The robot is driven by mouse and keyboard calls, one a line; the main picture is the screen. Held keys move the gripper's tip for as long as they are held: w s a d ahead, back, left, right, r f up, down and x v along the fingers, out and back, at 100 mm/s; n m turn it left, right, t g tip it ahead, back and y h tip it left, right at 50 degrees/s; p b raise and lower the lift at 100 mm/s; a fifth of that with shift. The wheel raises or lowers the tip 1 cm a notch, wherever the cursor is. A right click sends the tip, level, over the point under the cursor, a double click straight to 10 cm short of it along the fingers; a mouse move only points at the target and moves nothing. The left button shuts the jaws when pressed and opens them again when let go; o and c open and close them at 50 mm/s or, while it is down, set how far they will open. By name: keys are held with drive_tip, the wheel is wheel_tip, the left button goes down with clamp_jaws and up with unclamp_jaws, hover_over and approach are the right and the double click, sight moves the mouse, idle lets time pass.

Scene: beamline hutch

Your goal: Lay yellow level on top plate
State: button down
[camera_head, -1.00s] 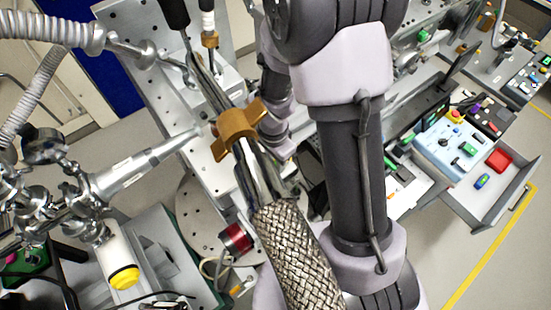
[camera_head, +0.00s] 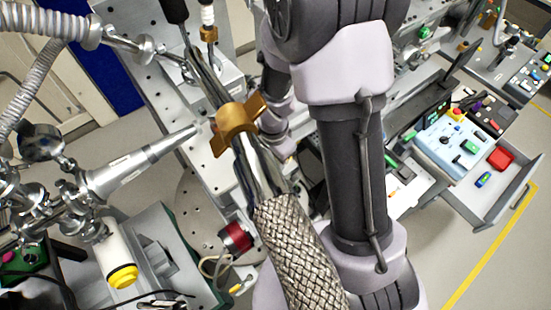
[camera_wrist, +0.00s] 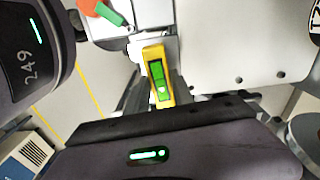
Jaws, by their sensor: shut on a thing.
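The yellow level (camera_wrist: 158,88), with a green window, shows near the middle of the wrist view. A pale grey plate with small holes (camera_wrist: 225,50) lies to the right of the level in the wrist view and may be the top plate. The gap between level and plate cannot be judged. In the head view my arm covers much of the middle, and I cannot make out my gripper or the level there.
A dark housing marked 249 (camera_wrist: 30,65) and a dark body with a green light (camera_wrist: 190,150) crowd the level. In the head view, a braided hose (camera_head: 298,250) and brass clamp (camera_head: 236,122) stand in front. An open drawer (camera_head: 500,205) juts out at right.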

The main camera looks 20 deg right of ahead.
drive_tip(key=shift+f, duration=0.15)
drive_tip(key=c, duration=1)
unclamp_jaws()
